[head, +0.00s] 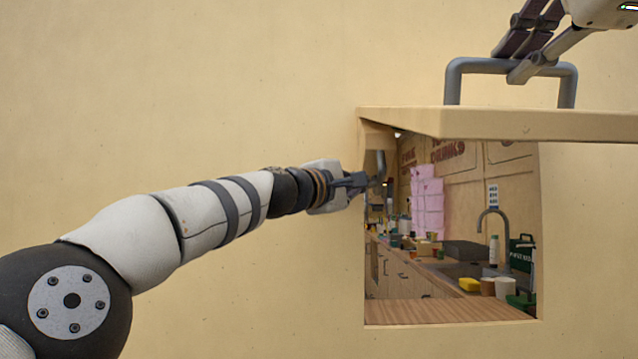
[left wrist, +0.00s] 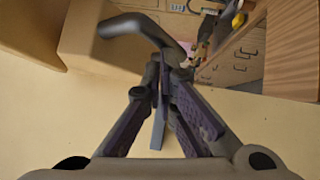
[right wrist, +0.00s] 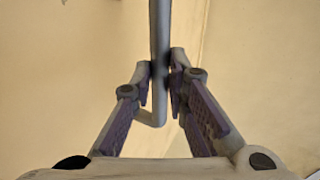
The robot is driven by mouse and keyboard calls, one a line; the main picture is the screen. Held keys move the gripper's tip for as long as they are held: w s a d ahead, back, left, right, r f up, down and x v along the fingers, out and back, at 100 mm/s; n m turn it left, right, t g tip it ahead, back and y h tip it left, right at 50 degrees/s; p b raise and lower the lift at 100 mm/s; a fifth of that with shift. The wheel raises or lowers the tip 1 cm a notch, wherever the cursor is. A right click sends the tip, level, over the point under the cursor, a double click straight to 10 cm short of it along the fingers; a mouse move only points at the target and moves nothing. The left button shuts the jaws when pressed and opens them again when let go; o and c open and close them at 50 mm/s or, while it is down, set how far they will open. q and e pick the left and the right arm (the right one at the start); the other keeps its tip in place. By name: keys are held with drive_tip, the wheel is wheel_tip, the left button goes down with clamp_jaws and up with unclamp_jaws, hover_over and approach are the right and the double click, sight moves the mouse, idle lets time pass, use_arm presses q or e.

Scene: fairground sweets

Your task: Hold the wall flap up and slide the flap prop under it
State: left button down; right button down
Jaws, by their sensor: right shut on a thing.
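The wall flap (head: 520,123) is raised, jutting out above an opening in the cream wall. My right gripper (head: 522,72) is shut on the grey handle (head: 460,66) on top of the flap; the handle bar also shows between its fingers in the right wrist view (right wrist: 159,60). A grey bent rod, apparently the flap prop (head: 381,166), is at the opening's left edge, below the flap. My left gripper (head: 358,180) is at this rod. In the left wrist view its fingers lie close on both sides of the rod (left wrist: 120,25); whether they grip it is unclear.
Through the opening show a wooden counter (head: 445,312), a sink with a tap (head: 492,222), a yellow sponge (head: 469,285), cups and pink boxes (head: 428,205). The opening's left jamb is close to my left gripper. The wall on the left is bare.

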use_arm(q)
drive_tip(key=shift+s+d+r, duration=0.1)
drive_tip(key=shift+s+r, duration=0.05)
use_arm(e)
drive_tip(key=shift+s+r, duration=0.15)
drive_tip(key=shift+r, duration=0.05)
